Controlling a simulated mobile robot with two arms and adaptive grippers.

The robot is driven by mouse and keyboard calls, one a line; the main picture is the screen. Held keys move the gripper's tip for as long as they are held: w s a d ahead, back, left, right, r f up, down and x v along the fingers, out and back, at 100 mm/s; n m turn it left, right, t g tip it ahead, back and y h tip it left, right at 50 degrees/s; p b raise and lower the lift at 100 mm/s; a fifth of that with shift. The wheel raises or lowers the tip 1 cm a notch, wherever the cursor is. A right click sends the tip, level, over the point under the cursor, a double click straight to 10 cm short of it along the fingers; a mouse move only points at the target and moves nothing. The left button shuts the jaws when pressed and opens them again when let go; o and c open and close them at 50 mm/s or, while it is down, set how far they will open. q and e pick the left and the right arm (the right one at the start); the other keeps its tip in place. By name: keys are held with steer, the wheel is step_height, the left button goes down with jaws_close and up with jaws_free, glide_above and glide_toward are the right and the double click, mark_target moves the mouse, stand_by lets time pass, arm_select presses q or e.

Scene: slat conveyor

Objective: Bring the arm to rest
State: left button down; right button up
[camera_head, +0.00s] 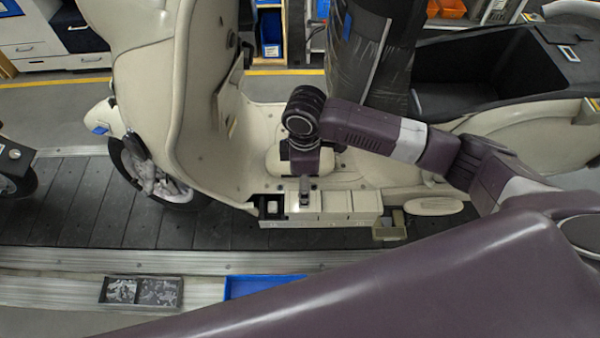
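My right arm comes in from the right, and its gripper (304,198) points down at the scooter's floorboard. The fingertips are at or just above a cream box-like tray (335,213) with several sections along the scooter's near side. The fingers are small and dark here, so I cannot tell whether they are open, shut or touching the tray. A dark opening (273,208) shows at the tray's left end. My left gripper is not in view.
A cream scooter (145,80) stands on the dark slat conveyor (85,215). A small bin (389,228) sits right of the tray. A dark-wrapped upright part (370,60) stands behind my arm.

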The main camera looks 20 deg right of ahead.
steer(key=shift+r, duration=0.15)
steer(key=shift+s, duration=0.1)
steer(key=s+a+m+t+y, duration=0.2)
steer(key=s+a+m+y, duration=0.2)
steer(key=s+a, duration=0.45)
steer(key=s+d+f+m+t+h, duration=0.1)
steer(key=s+d+m+h, duration=0.1)
steer(key=s+d+m, duration=0.45)
steer(key=s+d+f+m+h, duration=0.1)
steer(key=s+d+m+h, duration=0.15)
steer(key=d, duration=0.75)
step_height(320, 180, down, 28)
steer(key=s+b, duration=0.2)
steer(key=b, duration=0.1)
steer(key=s+d+f+g+b, duration=0.1)
steer(key=s+d+f+g, duration=0.1)
steer(key=s+f, duration=1.5)
steer(key=shift+s+f+n+b, duration=0.2)
steer(key=shift+f+n+b, duration=0.15)
steer(key=shift+f, duration=0.25)
